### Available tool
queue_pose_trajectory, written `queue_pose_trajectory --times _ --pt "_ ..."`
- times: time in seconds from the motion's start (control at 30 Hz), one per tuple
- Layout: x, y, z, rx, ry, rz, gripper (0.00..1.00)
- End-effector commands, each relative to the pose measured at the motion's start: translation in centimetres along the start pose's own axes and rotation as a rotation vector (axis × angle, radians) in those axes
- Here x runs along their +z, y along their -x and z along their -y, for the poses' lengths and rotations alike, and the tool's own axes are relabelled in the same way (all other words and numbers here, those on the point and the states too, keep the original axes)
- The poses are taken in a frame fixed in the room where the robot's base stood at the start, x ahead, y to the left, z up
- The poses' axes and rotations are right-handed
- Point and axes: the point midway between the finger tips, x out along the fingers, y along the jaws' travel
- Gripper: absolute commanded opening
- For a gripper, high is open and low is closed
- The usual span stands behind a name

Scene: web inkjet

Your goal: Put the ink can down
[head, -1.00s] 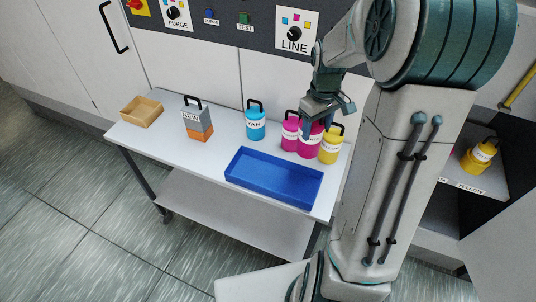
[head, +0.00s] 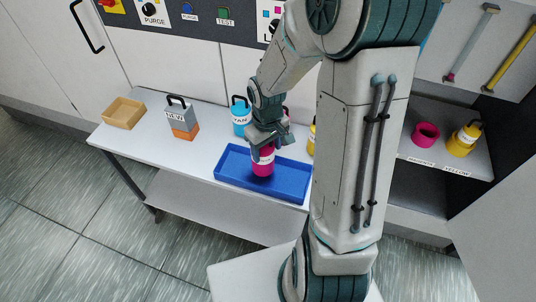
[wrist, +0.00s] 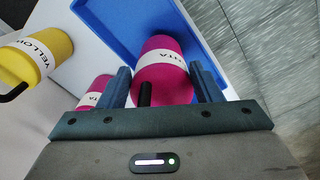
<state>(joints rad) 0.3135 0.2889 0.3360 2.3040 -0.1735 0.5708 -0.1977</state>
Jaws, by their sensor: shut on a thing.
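My gripper (head: 265,138) is shut on a magenta ink can (head: 263,163), with a finger on each side of it in the wrist view (wrist: 163,85). The can has a white label band and a black handle, and looks roughly upright. It is over the blue tray (head: 228,168), inside its outline in the head view; I cannot tell whether it touches the tray floor. The tray also shows in the wrist view (wrist: 110,22). A second magenta can (wrist: 90,93) stands beside the tray, mostly hidden in the head view.
A cyan can (head: 240,120), a grey and orange NEW container (head: 181,122) and a wooden box (head: 123,113) stand on the white table. A yellow can (wrist: 38,50) is near the second magenta can. A shelf at right holds a magenta item (head: 426,135) and a yellow can (head: 466,138).

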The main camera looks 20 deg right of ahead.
Motion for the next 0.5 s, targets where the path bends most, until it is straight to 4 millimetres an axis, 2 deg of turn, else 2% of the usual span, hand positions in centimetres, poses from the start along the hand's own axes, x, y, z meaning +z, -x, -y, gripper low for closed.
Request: queue_pose_trajectory --times 0.3,0.5 --pt "0.0 -3.5 0.1 -0.001 0.002 0.002 0.21" --pt "-0.1 -3.9 0.0 0.001 0.001 -0.001 0.21"
